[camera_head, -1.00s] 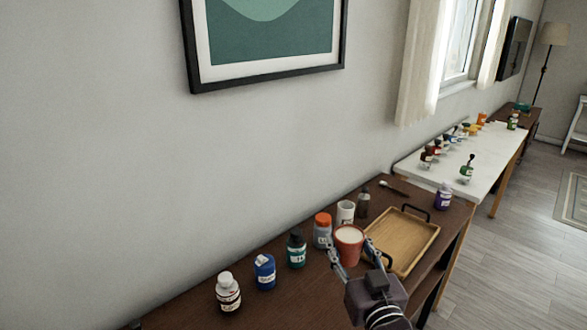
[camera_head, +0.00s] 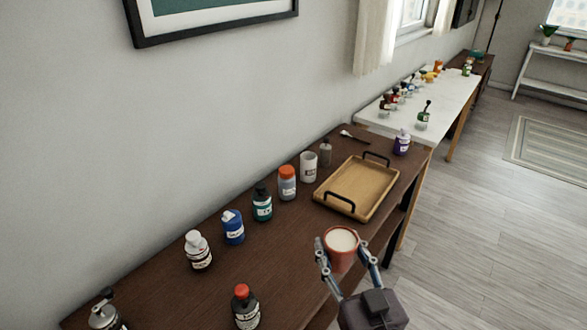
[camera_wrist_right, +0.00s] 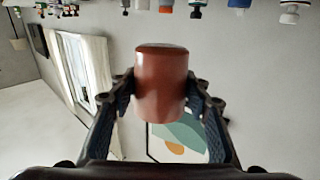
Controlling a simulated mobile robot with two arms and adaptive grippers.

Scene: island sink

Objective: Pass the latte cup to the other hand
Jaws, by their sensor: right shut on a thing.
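The latte cup (camera_head: 341,250) is a terracotta-red cup with a pale creamy top. My right gripper (camera_head: 345,262) is shut on it, one finger on each side, and holds it upright near the front edge of the dark wooden table. In the right wrist view the cup (camera_wrist_right: 161,88) sits between the two fingers of the right gripper (camera_wrist_right: 161,95), and this picture is upside down. My left gripper is in neither view.
A wooden tray (camera_head: 347,186) with black handles lies behind the cup. Several bottles, including a blue one (camera_head: 233,227) and a red-capped dark one (camera_head: 246,308), stand on the table (camera_head: 215,284). A white table (camera_head: 440,108) adjoins at the far end. Open floor lies right.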

